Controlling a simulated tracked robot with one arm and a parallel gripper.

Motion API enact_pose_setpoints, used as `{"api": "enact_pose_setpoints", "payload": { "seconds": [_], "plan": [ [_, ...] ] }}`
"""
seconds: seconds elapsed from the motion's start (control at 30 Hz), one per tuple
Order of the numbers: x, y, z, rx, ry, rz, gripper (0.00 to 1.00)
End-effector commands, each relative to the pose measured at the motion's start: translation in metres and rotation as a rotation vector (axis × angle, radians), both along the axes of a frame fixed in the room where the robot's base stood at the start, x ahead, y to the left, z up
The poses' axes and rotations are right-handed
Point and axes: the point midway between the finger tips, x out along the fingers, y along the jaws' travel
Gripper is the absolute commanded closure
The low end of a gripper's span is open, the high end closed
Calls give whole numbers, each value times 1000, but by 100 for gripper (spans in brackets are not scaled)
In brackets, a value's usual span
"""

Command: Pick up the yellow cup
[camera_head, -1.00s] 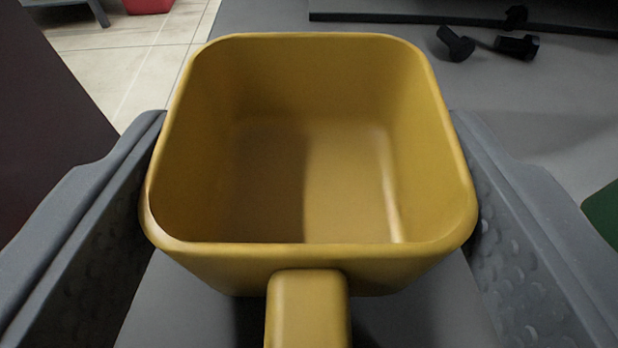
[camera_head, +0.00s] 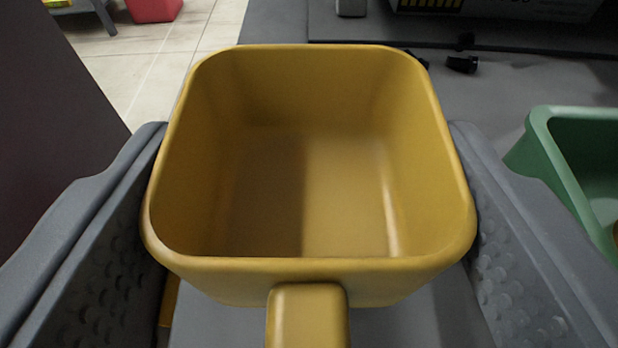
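The yellow cup (camera_head: 310,268) fills the middle of the view. It is square with rounded corners, open at the top and empty inside, with its handle (camera_head: 308,318) pointing toward me. My gripper (camera_head: 308,190) has one grey finger on each side of the cup, and both fingers press against its side walls. The cup is held upright above the grey surface (camera_head: 490,100). Its underside and the lower parts of the fingers are hidden.
A green container (camera_head: 560,160) stands at the right, close to the right finger. Small black parts (camera_head: 462,64) lie on the grey surface behind the cup. A dark panel (camera_head: 50,110) is at the left. Tiled floor (camera_head: 150,65) and a red object (camera_head: 153,9) show at the far left.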

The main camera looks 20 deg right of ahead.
Motion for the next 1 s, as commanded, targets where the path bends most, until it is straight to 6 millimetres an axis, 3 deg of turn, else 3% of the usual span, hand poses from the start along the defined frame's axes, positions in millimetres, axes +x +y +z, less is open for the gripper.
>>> {"api": "enact_pose_setpoints", "payload": {
  "seconds": [0.43,1.0],
  "plan": [
    [-61,18,7,-1,-2,0,64],
    [-73,20,3,1,-6,-5,64]
  ]
}}
